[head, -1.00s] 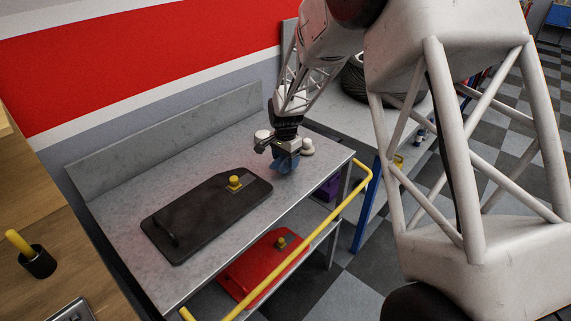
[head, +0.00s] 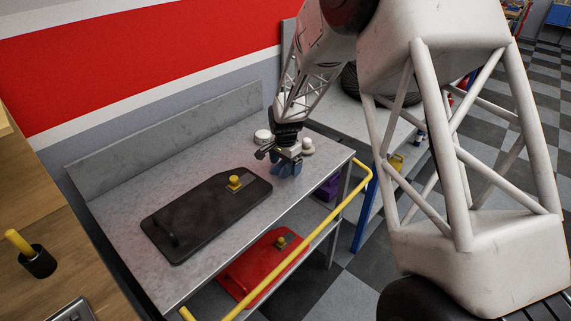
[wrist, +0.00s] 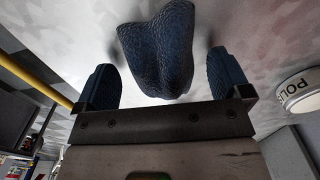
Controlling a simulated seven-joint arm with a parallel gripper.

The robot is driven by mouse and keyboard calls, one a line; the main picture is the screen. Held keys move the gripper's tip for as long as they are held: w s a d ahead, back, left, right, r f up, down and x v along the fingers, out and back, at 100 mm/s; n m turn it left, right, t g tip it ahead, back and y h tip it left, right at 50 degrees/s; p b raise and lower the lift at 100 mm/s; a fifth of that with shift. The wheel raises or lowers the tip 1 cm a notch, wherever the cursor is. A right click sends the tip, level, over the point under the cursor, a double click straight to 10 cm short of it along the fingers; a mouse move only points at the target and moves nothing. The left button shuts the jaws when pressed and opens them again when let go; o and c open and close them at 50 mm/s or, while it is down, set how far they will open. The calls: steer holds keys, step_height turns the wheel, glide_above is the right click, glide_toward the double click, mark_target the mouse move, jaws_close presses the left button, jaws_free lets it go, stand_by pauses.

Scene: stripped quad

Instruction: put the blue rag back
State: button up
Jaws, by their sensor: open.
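The blue rag (wrist: 158,45) shows in the wrist view as a crumpled, textured dark blue cloth on the grey metal bench top (head: 123,191). My gripper (wrist: 160,80) is open, with one blue-padded finger on each side of the rag and a visible gap to each. In the head view my gripper (head: 285,165) is low over the far right end of the bench. There the rag is hard to tell apart from the blue fingers.
A black panel (head: 190,222) with a yellow knob (head: 235,182) lies left of my gripper. A white round tin (wrist: 300,90) stands close by. A yellow rail (head: 300,240) runs along the bench front. A red panel (head: 262,262) lies on the lower shelf.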

mark_target(286, 163)
step_height(286, 163, up, 12)
stand_by(0.9)
steer(key=shift+r, duration=0.1)
stand_by(0.5)
steer(key=s+d+r+n, duration=0.1)
steer(key=s+d+r, duration=0.25)
steer(key=s, duration=0.35)
steer(key=s+d+r+n+t, duration=0.1)
steer(key=s+d+r+n, duration=0.1)
steer(key=s+r, duration=0.4)
steer(key=s+d+r+n, duration=0.1)
steer(key=s+d+r, duration=0.25)
steer(key=s, duration=0.45)
steer(key=s+d+n, duration=0.2)
steer(key=s, duration=1)
steer(key=s+d+n+t, duration=0.1)
steer(key=s+d+n, duration=0.1)
steer(key=s, duration=1)
steer(key=shift+s+d+r+n+t, duration=0.2)
steer(key=shift+d+r+n+t, duration=0.1)
steer(key=shift+d+r+n, duration=0.15)
